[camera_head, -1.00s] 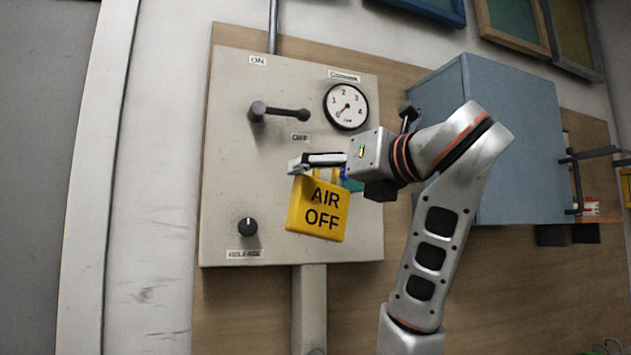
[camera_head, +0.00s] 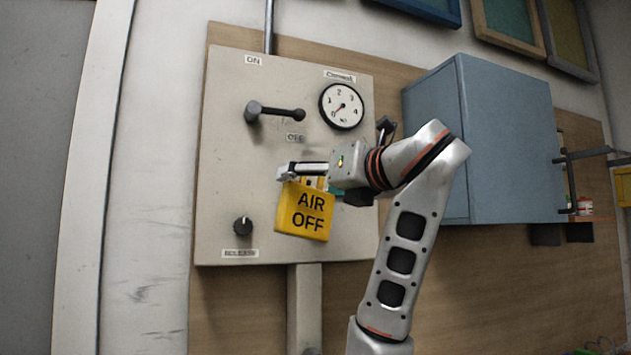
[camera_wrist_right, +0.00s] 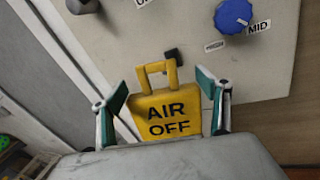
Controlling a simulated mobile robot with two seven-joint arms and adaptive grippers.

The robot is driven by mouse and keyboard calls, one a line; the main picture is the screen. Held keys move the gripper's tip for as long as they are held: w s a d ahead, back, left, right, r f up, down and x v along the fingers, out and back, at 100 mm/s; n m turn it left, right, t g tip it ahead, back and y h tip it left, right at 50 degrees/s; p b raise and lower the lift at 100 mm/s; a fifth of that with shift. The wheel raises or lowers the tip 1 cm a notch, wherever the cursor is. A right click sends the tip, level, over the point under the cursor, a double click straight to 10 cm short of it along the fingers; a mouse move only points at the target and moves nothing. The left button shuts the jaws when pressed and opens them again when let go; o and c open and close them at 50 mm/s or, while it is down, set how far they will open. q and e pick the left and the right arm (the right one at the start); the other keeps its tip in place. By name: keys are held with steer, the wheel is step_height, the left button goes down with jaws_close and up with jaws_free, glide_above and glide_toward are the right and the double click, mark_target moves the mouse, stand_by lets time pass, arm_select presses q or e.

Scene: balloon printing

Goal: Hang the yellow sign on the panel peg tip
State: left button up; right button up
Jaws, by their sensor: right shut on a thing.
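The yellow sign (camera_head: 304,212) reads AIR OFF and hangs slightly tilted below my right gripper (camera_head: 300,171), in front of the grey panel (camera_head: 225,150). In the wrist view, the sign (camera_wrist_right: 168,112) sits between the two teal-padded fingers of my right gripper (camera_wrist_right: 163,90), which is shut on it. Its loop handle (camera_wrist_right: 158,75) stands up at the top. A small black peg-like piece (camera_wrist_right: 171,55) shows on the panel close to the handle's upper right; I cannot tell whether they touch. My left gripper is not in view.
The panel carries a lever (camera_head: 276,112), a round gauge (camera_head: 341,106) and a black release knob (camera_head: 243,226). A blue knob (camera_wrist_right: 232,15) shows in the wrist view. A blue-grey cabinet (camera_head: 508,140) stands right of my arm.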

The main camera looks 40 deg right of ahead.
steer(key=shift+w+d+f, duration=0.1)
steer(key=shift+w+d, duration=0.1)
steer(key=shift+w, duration=0.7)
steer(key=shift+w+d+f, duration=0.1)
steer(key=shift+w+d, duration=0.1)
steer(key=shift+w, duration=0.7)
steer(key=shift+w+d+f, duration=0.15)
steer(key=shift+w+f, duration=0.4)
steer(key=o, duration=1.5)
steer(key=s, duration=1)
steer(key=shift+s+d, duration=0.25)
steer(key=shift+s, duration=0.8)
